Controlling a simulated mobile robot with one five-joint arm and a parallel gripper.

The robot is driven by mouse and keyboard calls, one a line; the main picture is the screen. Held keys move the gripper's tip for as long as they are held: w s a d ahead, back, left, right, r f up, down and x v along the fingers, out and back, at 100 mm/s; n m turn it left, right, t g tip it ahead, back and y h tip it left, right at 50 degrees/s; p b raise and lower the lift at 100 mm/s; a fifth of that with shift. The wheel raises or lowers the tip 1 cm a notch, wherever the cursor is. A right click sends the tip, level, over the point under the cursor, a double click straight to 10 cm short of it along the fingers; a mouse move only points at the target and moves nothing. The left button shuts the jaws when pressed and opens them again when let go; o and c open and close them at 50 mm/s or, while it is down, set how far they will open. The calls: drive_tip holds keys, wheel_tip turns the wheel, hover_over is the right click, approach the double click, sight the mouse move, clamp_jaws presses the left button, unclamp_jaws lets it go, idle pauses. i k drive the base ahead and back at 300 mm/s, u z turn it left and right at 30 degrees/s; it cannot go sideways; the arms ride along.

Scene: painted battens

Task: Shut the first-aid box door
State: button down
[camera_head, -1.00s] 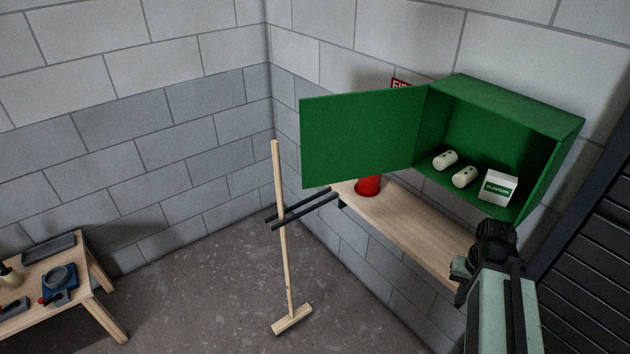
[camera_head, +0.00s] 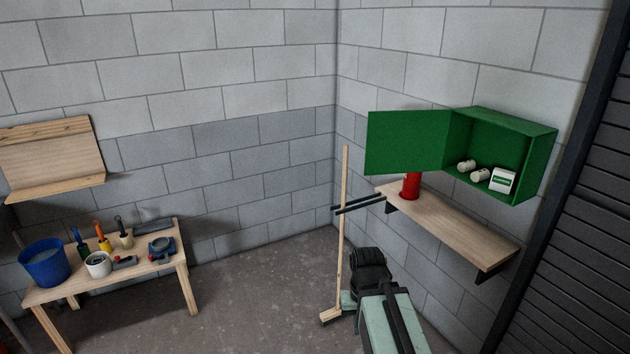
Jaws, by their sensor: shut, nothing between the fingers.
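The green first-aid box (camera_head: 510,128) is on the right wall above the shelf. Its door (camera_head: 405,142) stands wide open, swung out to the left from the box's left edge. Two white rolls (camera_head: 466,166) and a small white carton (camera_head: 503,181) sit inside. My gripper (camera_head: 369,262) shows from behind at the dark end of my arm, low in the middle right. It is shut and empty, below the door in the picture and apart from it. Its fingertips are hard to make out.
A wooden shelf (camera_head: 450,222) under the box bears a red cylinder (camera_head: 411,187), partly behind the door. A workbench (camera_head: 150,268) with tools and a blue bucket (camera_head: 43,264) stands left. Floor between is clear.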

sight(398, 142)
drive_tip(key=u, duration=0.15)
drive_tip(key=i, duration=0.85)
drive_tip(key=u, duration=0.75)
drive_tip(key=i, duration=2.6)
drive_tip(key=z, duration=0.25)
